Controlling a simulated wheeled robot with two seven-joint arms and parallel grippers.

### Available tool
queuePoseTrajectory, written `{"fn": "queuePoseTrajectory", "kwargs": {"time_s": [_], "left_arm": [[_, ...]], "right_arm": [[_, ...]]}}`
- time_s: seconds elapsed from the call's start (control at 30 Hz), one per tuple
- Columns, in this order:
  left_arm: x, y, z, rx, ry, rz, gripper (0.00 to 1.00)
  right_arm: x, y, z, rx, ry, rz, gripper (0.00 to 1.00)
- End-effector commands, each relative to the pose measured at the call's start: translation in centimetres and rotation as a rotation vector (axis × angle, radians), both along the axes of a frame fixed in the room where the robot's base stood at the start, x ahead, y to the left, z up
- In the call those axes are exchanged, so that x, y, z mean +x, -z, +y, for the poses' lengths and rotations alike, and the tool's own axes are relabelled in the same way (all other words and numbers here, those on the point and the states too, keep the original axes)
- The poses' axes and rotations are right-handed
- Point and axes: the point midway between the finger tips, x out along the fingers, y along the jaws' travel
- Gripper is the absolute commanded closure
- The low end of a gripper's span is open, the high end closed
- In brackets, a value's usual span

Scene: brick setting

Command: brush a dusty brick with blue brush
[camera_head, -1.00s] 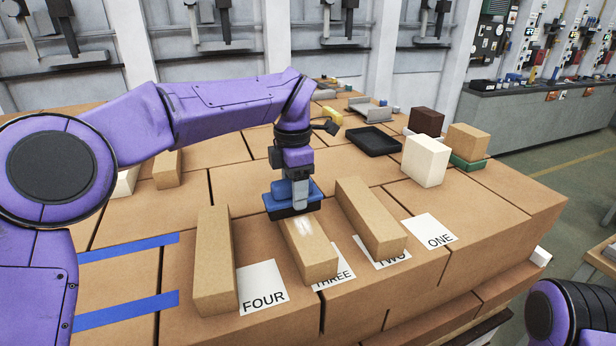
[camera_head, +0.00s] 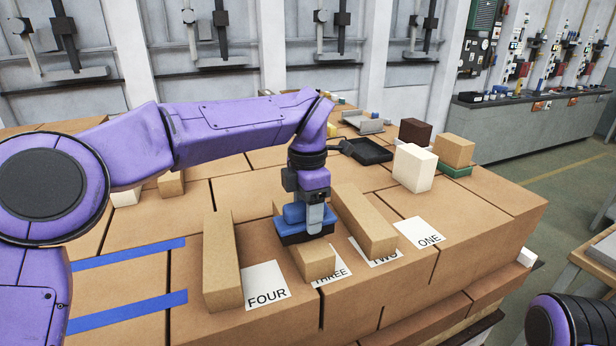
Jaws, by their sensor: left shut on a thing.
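My left gripper (camera_head: 315,216) is shut on the blue brush (camera_head: 292,217). The brush's dark underside is on or just over the top of the brick at the THREE label (camera_head: 333,275); I cannot tell if it touches. The near end of that brick (camera_head: 316,262) shows, and the brush and gripper hide its middle. A brick (camera_head: 220,262) lies left of it by the FOUR label (camera_head: 266,284). Another brick (camera_head: 364,222) lies to the right on the TWO label (camera_head: 385,258). My right gripper is not in view; only part of my right arm shows at bottom right.
The ONE label (camera_head: 424,232) lies bare at the right. Behind it are a white block (camera_head: 414,168), a brown block (camera_head: 416,132), a tan block (camera_head: 455,150) on a green piece (camera_head: 455,170) and a black tray (camera_head: 366,151). Blue tape strips (camera_head: 130,311) mark the left.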

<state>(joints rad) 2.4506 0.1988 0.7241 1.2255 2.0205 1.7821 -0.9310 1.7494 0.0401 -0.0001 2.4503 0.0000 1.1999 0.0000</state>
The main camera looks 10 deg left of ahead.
Motion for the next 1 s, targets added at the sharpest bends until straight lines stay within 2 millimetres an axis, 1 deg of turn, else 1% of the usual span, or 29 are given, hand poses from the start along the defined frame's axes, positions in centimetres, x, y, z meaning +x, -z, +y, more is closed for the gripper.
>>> {"fn": "queuePoseTrajectory", "kwargs": {"time_s": [0.03,0.17,0.6,0.77,1.0], "left_arm": [[0.0,-2.1,0.0,-0.002,-0.002,-0.009,0.72],[0.0,-3.0,0.1,-0.002,-0.004,-0.005,0.72],[-0.1,-6.8,0.7,-0.002,-0.012,-0.005,0.72],[-0.1,-7.5,0.8,-0.002,-0.014,-0.006,0.72],[-0.1,-7.3,0.8,-0.003,-0.015,-0.007,0.72]], "right_arm": [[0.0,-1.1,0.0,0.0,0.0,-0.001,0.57],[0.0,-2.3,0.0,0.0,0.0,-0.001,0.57],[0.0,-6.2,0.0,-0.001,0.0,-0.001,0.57],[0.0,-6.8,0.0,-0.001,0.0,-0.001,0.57],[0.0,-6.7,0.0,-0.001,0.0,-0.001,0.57]]}}
